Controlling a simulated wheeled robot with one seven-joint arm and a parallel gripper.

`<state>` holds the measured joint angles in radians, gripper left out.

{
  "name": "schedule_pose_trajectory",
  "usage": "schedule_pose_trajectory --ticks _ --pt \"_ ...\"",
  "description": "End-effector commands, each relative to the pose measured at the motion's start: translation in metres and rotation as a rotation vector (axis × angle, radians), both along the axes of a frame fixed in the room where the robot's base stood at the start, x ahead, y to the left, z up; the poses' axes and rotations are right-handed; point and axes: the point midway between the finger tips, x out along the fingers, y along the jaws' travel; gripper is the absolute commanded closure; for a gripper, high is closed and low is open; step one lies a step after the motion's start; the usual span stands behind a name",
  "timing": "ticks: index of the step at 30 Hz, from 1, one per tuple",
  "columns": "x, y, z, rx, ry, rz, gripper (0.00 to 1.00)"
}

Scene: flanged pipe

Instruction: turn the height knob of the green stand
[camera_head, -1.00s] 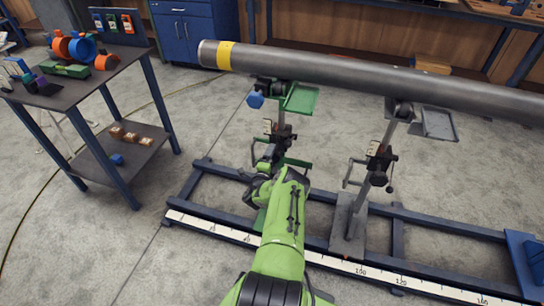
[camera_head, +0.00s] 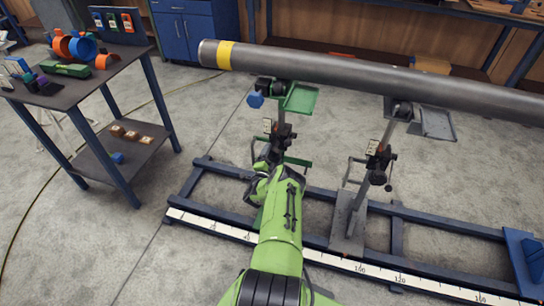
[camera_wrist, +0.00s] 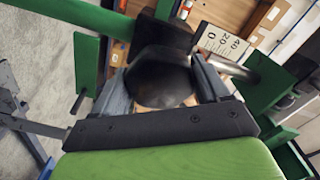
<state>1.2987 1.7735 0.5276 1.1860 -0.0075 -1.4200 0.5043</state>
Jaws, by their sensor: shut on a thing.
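The green stand (camera_head: 300,97) holds up the left end of the pipe (camera_head: 350,75), with a green tray at its top. In the wrist view, the dark round height knob (camera_wrist: 162,76) sits between the two grey fingers of my gripper (camera_wrist: 165,92), which is shut on it. The stand's green parts (camera_wrist: 88,62) and its white number scale (camera_wrist: 222,42) show around the knob. In the head view, my green arm reaches to the lower part of the stand and hides the gripper and the knob.
A grey stand (camera_head: 349,215) supports the pipe to the right. Both stands rise from a blue rail frame (camera_head: 415,215) with a white ruler strip along its front. A dark side table (camera_head: 60,95) with rings and small parts is at left. The floor between is clear.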

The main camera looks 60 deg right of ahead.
Motion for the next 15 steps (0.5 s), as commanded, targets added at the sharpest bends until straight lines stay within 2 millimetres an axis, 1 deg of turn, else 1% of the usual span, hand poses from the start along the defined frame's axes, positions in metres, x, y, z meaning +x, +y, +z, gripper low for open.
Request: schedule_pose_trajectory --ticks 7,8,9,12,15 --pt "0.0011 0.0016 -0.0022 0.006 0.001 0.004 0.55" --pt "0.0011 0.0016 -0.0022 0.006 0.001 0.004 0.22" --pt "0.0010 0.0016 -0.0022 0.006 0.001 0.004 0.16" --pt "0.0008 0.0011 -0.0017 0.004 0.000 0.002 0.02" --pt "0.0005 0.0008 -0.0012 0.003 0.000 0.002 0.02"
